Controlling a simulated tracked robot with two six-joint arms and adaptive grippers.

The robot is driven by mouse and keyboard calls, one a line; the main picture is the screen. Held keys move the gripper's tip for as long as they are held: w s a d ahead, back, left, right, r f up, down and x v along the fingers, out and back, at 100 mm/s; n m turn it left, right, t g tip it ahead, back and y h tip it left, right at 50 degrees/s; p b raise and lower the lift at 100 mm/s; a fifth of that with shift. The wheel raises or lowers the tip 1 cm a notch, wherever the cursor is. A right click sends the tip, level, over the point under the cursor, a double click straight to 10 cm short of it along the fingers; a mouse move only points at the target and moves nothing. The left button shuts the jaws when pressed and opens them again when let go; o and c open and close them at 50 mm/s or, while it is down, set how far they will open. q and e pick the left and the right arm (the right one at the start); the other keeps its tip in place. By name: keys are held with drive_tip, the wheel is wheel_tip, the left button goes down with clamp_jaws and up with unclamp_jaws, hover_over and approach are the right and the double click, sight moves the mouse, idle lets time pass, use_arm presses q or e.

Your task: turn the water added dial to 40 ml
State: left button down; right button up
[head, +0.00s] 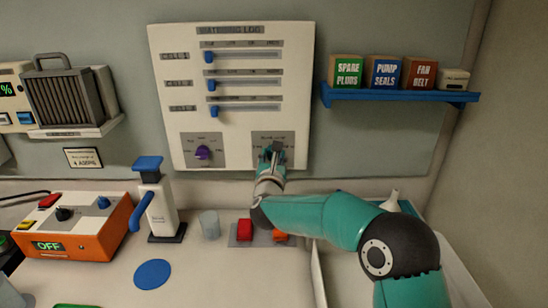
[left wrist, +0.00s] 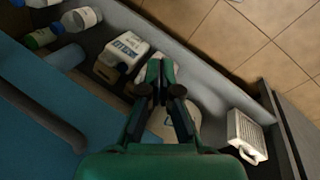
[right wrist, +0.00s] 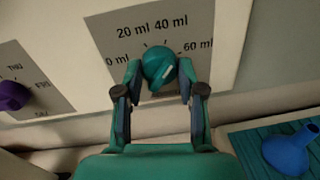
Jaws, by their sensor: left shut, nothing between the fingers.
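The water added dial (right wrist: 158,62) is a round teal knob on a grey plate marked 0, 20, 40 and 60 ml. Its white mark slants up to the right, roughly toward the 60 ml side. In the head view the dial is mostly hidden behind my right gripper (head: 274,153). In the right wrist view my right gripper (right wrist: 160,75) has one fingertip on each side of the knob, drawn in against its edges. My left gripper (left wrist: 160,75) is shut and empty, over a grey bin with bottles, and is outside the head view.
A purple dial (head: 203,153) sits left of the water dial, below several blue sliders. A blue shelf (head: 400,95) with small boxes is at right. A glass (head: 209,224) and a red button (head: 245,229) stand below the panel. A blue funnel (right wrist: 290,150) is at lower right.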

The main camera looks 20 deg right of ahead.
drive_tip(key=shift+c, duration=1.1)
drive_tip(key=n+b, duration=0.3)
drive_tip(key=b, duration=0.4)
drive_tip(key=o, duration=1.1)
drive_tip(key=shift+o, duration=0.2)
